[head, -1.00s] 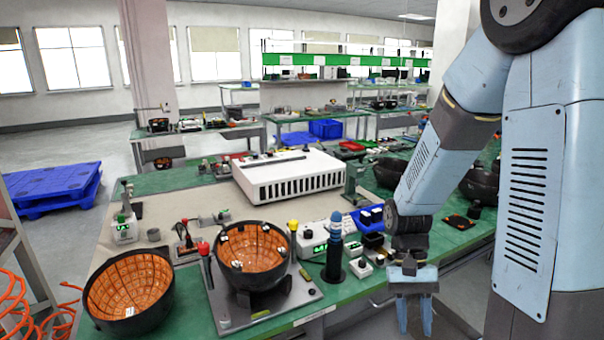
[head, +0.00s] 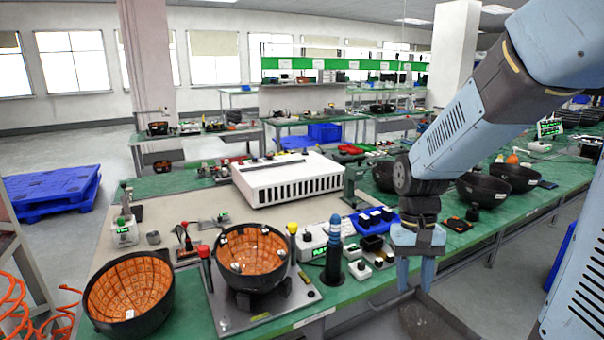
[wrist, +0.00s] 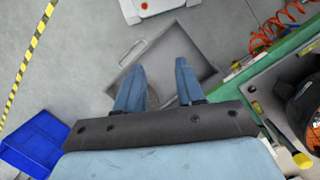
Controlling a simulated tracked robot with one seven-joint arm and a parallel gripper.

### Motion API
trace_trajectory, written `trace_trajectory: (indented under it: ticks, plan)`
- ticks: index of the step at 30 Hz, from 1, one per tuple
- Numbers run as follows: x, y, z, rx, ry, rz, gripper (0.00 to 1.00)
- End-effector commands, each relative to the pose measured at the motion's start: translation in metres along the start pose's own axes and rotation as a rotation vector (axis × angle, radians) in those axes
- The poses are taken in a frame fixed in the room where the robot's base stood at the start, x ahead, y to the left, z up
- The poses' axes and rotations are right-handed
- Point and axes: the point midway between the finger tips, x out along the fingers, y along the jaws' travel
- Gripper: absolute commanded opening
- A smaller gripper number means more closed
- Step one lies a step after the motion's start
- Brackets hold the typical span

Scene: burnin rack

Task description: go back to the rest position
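My gripper (head: 415,274) hangs pointing down in front of the workbench's front edge, at the right of centre in the head view. In the wrist view my gripper (wrist: 157,85) shows its two blue fingers apart with nothing between them. Below it lies a grey tray-like drawer or plate (wrist: 205,62) over the floor. My arm reaches in from the upper right of the head view, bent at the elbow.
The green workbench (head: 355,290) holds a black bowl with an orange lining (head: 130,292), a similar bowl on a plate (head: 252,262), a white vented box (head: 290,180) and a dark blue-topped post (head: 334,250). A blue pallet (head: 52,188) stands left. Orange hoses (head: 15,305) lie lower left.

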Motion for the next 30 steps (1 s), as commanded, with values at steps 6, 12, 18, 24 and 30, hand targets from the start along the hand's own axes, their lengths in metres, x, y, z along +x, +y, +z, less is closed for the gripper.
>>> trace_trajectory:
  ticks: [6, 12, 18, 24, 30]
  plan:
    - [-0.036, 0.006, 0.018, -0.021, 0.174, -0.022, 0.38]
    - [-0.066, 0.012, 0.036, -0.041, 0.328, -0.036, 0.38]
    - [-0.092, 0.018, 0.059, -0.061, 0.482, -0.045, 0.38]
    - [-0.114, 0.024, 0.081, -0.079, 0.623, -0.049, 0.38]
    - [-0.124, 0.023, 0.094, -0.087, 0.702, -0.049, 0.38]
